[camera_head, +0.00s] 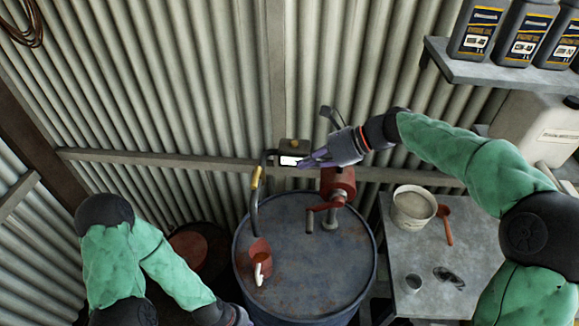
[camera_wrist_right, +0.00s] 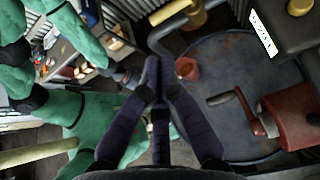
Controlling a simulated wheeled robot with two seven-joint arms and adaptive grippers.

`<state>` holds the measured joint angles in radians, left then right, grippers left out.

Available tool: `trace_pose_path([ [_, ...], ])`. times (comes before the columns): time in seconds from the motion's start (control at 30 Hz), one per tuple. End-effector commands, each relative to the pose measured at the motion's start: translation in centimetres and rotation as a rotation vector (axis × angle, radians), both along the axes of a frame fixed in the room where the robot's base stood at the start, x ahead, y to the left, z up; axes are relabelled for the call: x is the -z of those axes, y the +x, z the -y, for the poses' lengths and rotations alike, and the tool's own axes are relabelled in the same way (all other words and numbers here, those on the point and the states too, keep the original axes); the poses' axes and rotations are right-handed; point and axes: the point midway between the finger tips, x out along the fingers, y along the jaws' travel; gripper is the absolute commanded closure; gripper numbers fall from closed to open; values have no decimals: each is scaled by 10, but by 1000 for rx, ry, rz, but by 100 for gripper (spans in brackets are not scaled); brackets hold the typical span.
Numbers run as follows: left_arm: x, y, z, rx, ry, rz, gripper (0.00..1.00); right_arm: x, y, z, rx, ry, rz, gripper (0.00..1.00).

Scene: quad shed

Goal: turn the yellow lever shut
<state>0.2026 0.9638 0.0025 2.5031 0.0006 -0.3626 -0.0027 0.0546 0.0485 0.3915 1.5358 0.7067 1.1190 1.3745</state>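The yellow lever (camera_head: 256,178) sits on the dark bent pipe that rises at the left side of the blue drum (camera_head: 305,262). In the right wrist view a yellow part (camera_wrist_right: 170,12) shows at the top edge, beyond the fingertips and partly cut off. My right gripper (camera_head: 300,161) is in front of the white-labelled box, right of the lever and apart from it. In the wrist view its fingers (camera_wrist_right: 158,75) meet at the tips with nothing visible between them. My left gripper (camera_head: 238,316) is at the bottom edge, partly cut off; its fingers are unclear.
A red hand pump (camera_head: 338,187) with a crank stands on the drum, close under my right gripper. A red cup-like part (camera_head: 260,255) is at the drum's left. A grey table (camera_head: 440,285) holds a bucket (camera_head: 413,206) and a red scoop (camera_head: 444,225). A shelf (camera_head: 490,72) carries bottles.

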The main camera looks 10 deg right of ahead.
Motion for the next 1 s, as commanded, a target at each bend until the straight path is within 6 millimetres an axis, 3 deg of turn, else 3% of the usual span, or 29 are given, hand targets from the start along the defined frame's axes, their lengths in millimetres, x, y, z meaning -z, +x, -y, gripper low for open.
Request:
trace_pose_path([
  [0.6, -11, 0, 0, 0, 0, 0, 100, 59, 16, -88, -3, 0, -3, 100],
  [1.0, -13, 0, 0, 0, 0, 0, 100, 72, 20, -105, -1, -1, -1, 100],
])
